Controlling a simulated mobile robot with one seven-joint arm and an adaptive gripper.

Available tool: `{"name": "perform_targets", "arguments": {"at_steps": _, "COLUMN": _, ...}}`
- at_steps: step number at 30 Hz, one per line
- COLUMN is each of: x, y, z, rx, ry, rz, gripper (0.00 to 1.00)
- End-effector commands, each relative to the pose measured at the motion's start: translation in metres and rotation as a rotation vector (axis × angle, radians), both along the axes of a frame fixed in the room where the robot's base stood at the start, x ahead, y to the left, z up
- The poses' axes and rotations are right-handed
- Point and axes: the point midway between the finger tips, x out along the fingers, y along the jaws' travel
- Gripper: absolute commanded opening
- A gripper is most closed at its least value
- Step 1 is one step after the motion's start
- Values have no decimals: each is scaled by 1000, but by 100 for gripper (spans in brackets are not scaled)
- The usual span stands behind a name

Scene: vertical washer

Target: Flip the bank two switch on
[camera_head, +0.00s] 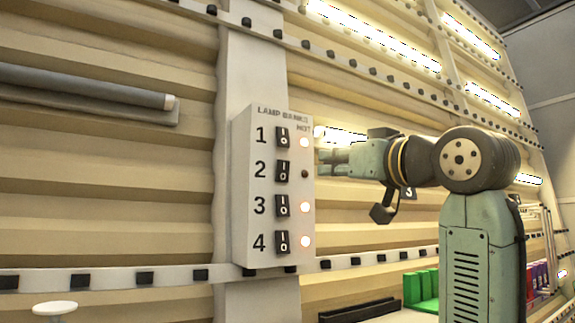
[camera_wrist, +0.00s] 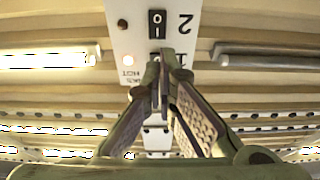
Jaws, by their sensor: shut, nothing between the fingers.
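The lamp banks panel (camera_head: 267,190) is a white box with numbered black rocker switches in a column. The bank two switch (camera_head: 282,171) is second from the top, and the small lamp (camera_head: 305,174) beside it is dark. My gripper (camera_head: 324,162) is shut and empty, just right of the panel in the head view, near the height of switch two. In the wrist view the panel is upside down and the bank two switch (camera_wrist: 157,24) shows above my fingertips (camera_wrist: 164,62). The fingertips partly cover the switch one area. I see no clear contact with the panel.
The lamps beside switches one (camera_head: 304,142), three (camera_head: 305,208) and four (camera_head: 305,241) glow. A grey tube (camera_head: 90,85) is on the wall at left. Lit tubes (camera_head: 375,35) line the wall at right. Green items (camera_head: 420,289) stand low at right.

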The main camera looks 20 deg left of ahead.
Motion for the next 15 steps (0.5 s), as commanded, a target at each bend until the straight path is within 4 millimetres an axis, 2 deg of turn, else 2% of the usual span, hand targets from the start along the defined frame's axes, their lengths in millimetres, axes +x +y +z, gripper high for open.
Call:
{"name": "perform_targets", "arguments": {"at_steps": 8, "x": 6, "y": 8, "z": 3, "rx": 0, "ry": 1, "rz": 1, "gripper": 0}}
{"name": "perform_targets", "arguments": {"at_steps": 15, "x": 33, "y": 43, "z": 13, "rx": -1, "ry": 2, "rz": 3, "gripper": 0}}
